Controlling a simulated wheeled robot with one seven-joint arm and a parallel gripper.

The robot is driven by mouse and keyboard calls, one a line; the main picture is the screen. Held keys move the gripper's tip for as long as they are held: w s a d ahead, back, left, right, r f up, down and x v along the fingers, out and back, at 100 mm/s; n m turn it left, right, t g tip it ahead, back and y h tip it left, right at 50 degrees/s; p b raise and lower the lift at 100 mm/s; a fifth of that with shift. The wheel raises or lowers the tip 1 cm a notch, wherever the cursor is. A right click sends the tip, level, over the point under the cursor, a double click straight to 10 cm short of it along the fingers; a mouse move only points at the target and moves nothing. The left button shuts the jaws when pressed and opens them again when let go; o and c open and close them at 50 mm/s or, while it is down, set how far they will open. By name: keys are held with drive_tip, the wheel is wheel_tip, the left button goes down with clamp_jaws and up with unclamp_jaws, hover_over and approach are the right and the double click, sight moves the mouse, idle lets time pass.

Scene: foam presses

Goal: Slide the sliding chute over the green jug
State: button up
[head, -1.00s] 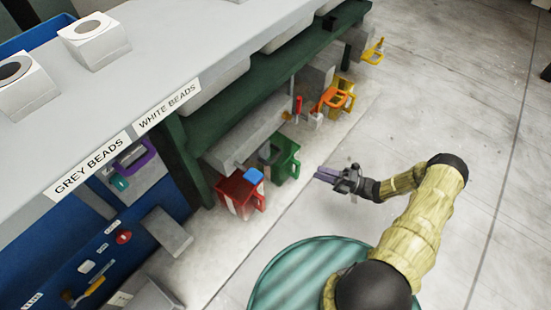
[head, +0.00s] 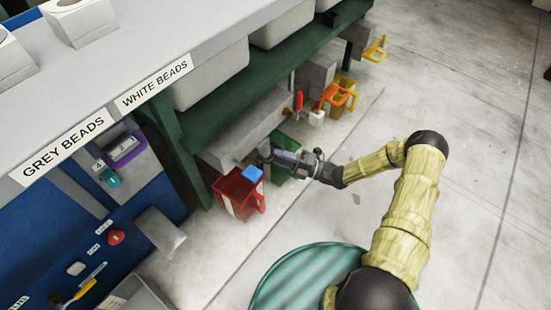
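The green jug (head: 280,174) stands on the floor under the green bench, just right of the red jug (head: 236,196). A long grey housing (head: 247,131) hangs above them. A small blue piece (head: 253,174) shows above the red jug; it may be the sliding chute's end, but I cannot tell for sure. My gripper (head: 279,157) points left, its purple fingers in front of the green jug's upper part and close to a dark grey rounded part (head: 264,149) below the housing. Contact and finger opening are too small to tell. My gripper hides part of the green jug.
A yellow jug (head: 343,97) and orange parts (head: 336,95) stand further back along the bench. A grey block (head: 160,232) juts from the blue panel (head: 60,245) at left. The bench's green post (head: 184,155) is left of the red jug. Floor at right is clear.

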drive_tip(key=shift+x, duration=1.05)
clamp_jaws()
drive_tip(key=shift+d, duration=0.1)
